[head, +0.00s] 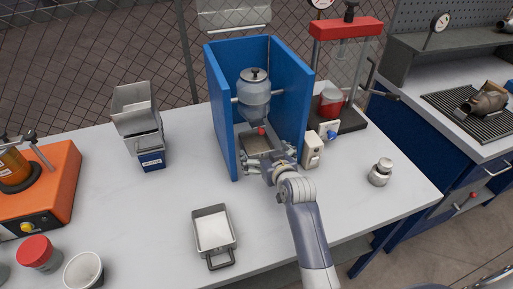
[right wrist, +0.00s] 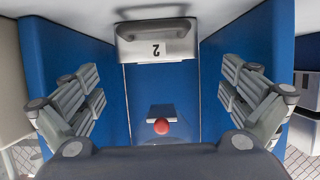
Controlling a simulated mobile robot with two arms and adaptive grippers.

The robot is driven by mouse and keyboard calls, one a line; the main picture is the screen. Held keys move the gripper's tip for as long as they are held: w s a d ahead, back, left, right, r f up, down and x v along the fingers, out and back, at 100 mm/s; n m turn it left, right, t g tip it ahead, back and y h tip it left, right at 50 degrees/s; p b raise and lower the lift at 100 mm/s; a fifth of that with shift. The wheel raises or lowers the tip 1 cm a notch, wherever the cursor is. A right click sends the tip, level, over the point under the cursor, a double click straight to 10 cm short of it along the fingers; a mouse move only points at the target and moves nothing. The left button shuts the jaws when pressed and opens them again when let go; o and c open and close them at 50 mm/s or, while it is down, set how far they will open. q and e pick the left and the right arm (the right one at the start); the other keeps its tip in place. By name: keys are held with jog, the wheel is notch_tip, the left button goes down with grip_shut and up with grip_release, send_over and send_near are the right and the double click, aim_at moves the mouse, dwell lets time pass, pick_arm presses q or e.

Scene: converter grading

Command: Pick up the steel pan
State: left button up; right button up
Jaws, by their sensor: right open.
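A steel pan (head: 257,145) sits low inside the blue three-sided cabinet, under a hanging steel vessel (head: 254,92). In the right wrist view a steel pan (right wrist: 156,29) with a front handle and a plate marked 2 shows at the top centre. My right gripper (head: 268,169) is at the cabinet's open front, close to the pan; its fingers are spread wide with nothing between them. It partly hides the pan's near side in the head view. A second steel pan (head: 213,231) with a dark handle and pale inside lies on the white table. My left gripper is out of view.
The blue cabinet walls (head: 222,125) stand on both sides of the pan. A red knob (right wrist: 161,126) shows inside. A switch box (head: 312,150) stands right of the cabinet, stacked metal bins (head: 137,108) left. Weights (head: 381,172) stand at right. The table's front middle is mostly clear.

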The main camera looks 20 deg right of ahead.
aim_at(257, 151)
jog(key=shift+x, duration=1.1)
jog(key=shift+w+f, duration=0.25)
jog(key=shift+w, duration=0.1)
jog(key=shift+w+p, duration=0.3)
jog(key=shift+w, duration=0.4)
jog(key=x, duration=0.3)
jog(key=shift+f, duration=0.1)
jog(key=shift+w+f, duration=0.1)
jog(key=shift+w, duration=0.15)
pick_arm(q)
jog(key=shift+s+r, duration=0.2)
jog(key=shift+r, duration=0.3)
pick_arm(e)
jog(key=c, duration=1.2)
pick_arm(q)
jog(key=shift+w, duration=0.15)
pick_arm(e)
jog(key=shift+c, duration=0.5)
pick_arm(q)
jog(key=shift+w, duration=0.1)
